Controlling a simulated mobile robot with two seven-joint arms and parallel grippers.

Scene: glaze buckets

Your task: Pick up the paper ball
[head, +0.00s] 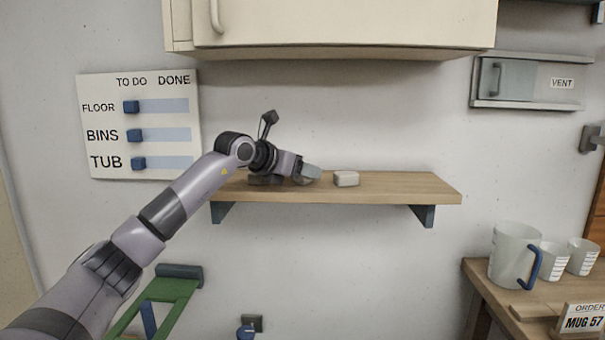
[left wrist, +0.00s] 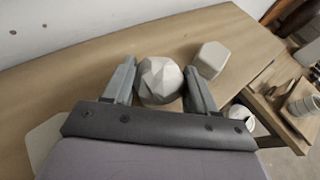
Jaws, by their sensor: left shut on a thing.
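The paper ball (left wrist: 160,80) is a pale, faceted, roughly round lump. In the left wrist view it sits between the two fingers of my left gripper (left wrist: 160,88), which is shut on it. In the head view my left gripper (head: 311,173) reaches over the wooden shelf (head: 405,188) from the left, low near its top. The ball is not clearly visible there, as the fingers cover it. I cannot tell whether the ball still touches the shelf. My right gripper is in neither view.
A small pale block (head: 346,179) lies on the shelf just right of the gripper; it also shows in the left wrist view (left wrist: 211,59). The shelf's right part is bare. A cabinet (head: 330,22) hangs above. A jug (head: 510,255) and cups stand on a table lower right.

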